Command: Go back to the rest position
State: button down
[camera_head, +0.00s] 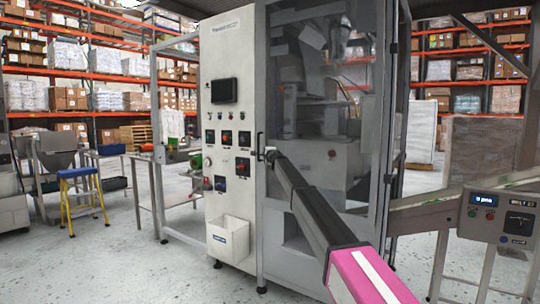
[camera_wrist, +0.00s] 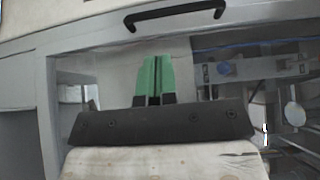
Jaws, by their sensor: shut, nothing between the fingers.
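My gripper shows in the wrist view (camera_wrist: 154,78) as two green fingers side by side, shut with nothing between them. Its black base (camera_wrist: 160,127) lies below them. A black bar handle (camera_wrist: 175,14) is beyond the fingertips in the wrist view, apart from them. In the head view my arm reaches from the lower right to the front of a tall machine cabinet (camera_head: 232,50). The arm's far end is close to a dark upright door handle (camera_head: 259,146); the fingers are too small there to make out.
The cabinet has a glazed door (camera_head: 320,110), a control panel and a white bin (camera_head: 228,238). A conveyor with a grey control box (camera_head: 498,215) stands close on the right. A yellow and blue step stool (camera_head: 78,180) is at the left. Floor at lower left is clear.

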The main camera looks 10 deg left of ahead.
jog(key=s+d+f+n+g+h, duration=0.2)
jog(key=s+d+f, duration=0.6)
jog(key=d+f, duration=0.35)
jog(key=s+d+f+n+g+h, duration=0.1)
jog(key=s+d+f+n+g, duration=0.2)
jog(key=s+d+f, duration=0.85)
jog(key=s+d+f+n+g+h, duration=0.2)
jog(key=s+d+f, duration=0.55)
jog(key=f, duration=0.65)
jog(key=s+d+f+n+g+h, duration=0.1)
jog(key=s+d+f+g, duration=0.1)
jog(key=s+d+f, duration=0.3)
jog(key=s+d+f+n+g+h, duration=0.1)
jog(key=s+d+f, duration=0.4)
jog(key=s+d, duration=0.7)
jog(key=s+d+f+n+g+h, duration=0.2)
jog(key=s+d, duration=0.7)
jog(key=s, duration=1.1)
notch_tip(320, 180, down, 4)
jog(key=g+h, duration=0.1)
jog(key=g, duration=0.1)
jog(key=shift+s+g, duration=0.2)
jog(key=shift+g, duration=0.2)
jog(key=shift+r, duration=0.1)
